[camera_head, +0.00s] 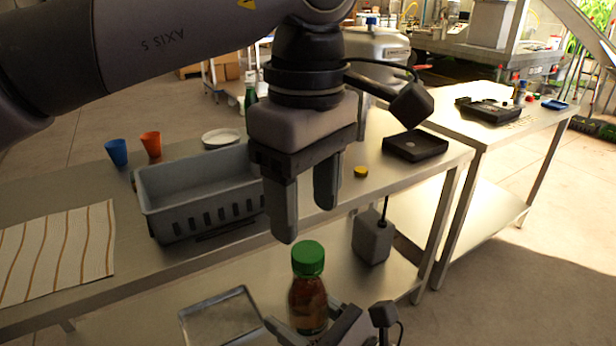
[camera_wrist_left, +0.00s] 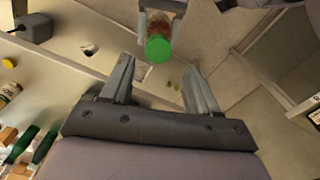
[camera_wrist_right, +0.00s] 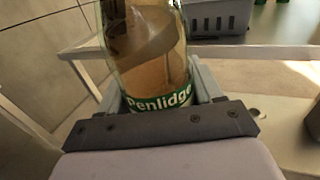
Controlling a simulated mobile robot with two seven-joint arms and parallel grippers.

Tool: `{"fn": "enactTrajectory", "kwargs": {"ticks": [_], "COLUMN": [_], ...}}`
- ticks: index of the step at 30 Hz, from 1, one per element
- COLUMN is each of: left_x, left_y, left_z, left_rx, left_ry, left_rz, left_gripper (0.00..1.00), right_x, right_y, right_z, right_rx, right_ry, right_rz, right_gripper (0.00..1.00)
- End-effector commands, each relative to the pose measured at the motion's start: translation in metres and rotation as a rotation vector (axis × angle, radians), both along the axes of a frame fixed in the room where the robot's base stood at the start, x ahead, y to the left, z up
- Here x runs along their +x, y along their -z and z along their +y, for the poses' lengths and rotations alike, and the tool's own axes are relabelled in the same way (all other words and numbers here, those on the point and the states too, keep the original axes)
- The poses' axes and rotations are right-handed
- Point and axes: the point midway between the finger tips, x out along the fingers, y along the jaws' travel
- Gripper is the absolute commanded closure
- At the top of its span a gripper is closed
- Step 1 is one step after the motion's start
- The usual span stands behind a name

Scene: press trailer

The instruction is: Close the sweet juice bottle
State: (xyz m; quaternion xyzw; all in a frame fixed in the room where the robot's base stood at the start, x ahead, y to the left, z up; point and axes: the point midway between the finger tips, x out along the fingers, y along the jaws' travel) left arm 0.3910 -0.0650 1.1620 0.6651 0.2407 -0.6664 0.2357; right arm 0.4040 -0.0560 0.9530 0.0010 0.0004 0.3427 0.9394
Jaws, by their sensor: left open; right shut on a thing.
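The juice bottle (camera_head: 308,304) holds reddish-brown contents and stands about upright in my right gripper (camera_head: 312,326), off the table's front edge. A green cap (camera_head: 308,258) sits on its top; whether it is tight I cannot tell. The right wrist view shows the clear bottle (camera_wrist_right: 150,50) between the fingers, with a green label band reading "Penlidge"; its top is out of that view. My left gripper (camera_head: 306,220) is open and empty, pointing down above the cap. In the left wrist view the cap (camera_wrist_left: 158,48) lies between and just beyond the fingertips, apart from them.
A grey crate (camera_head: 195,195) stands on the metal table, with orange (camera_head: 151,143) and blue (camera_head: 116,152) cups, a white plate (camera_head: 221,138) and a striped cloth (camera_head: 60,255). A yellow cap (camera_head: 361,172) and black tray (camera_head: 415,146) lie to the right. Open space surrounds the bottle.

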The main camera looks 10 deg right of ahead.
Motion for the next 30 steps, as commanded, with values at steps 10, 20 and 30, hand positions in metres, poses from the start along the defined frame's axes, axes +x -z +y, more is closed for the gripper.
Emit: {"fn": "enactTrajectory", "kwargs": {"ticks": [10,20,30], "left_x": [0.000,0.000,0.001], "left_y": [-0.004,-0.008,-0.011], "left_z": [0.000,-0.001,-0.001], "left_rx": [0.002,0.004,0.007], "left_ry": [-0.574,-1.122,-1.687], "left_rz": [-0.005,-0.008,-0.010], "left_gripper": [0.40,0.40,0.40], "right_x": [0.000,0.000,0.000], "right_y": [-0.003,-0.003,-0.002], "right_z": [0.000,0.000,0.000], "right_rx": [0.003,0.003,0.002], "right_ry": [-0.001,-0.001,-0.001], "right_rz": [-0.005,-0.005,-0.004], "right_gripper": [1.00,1.00,1.00]}}
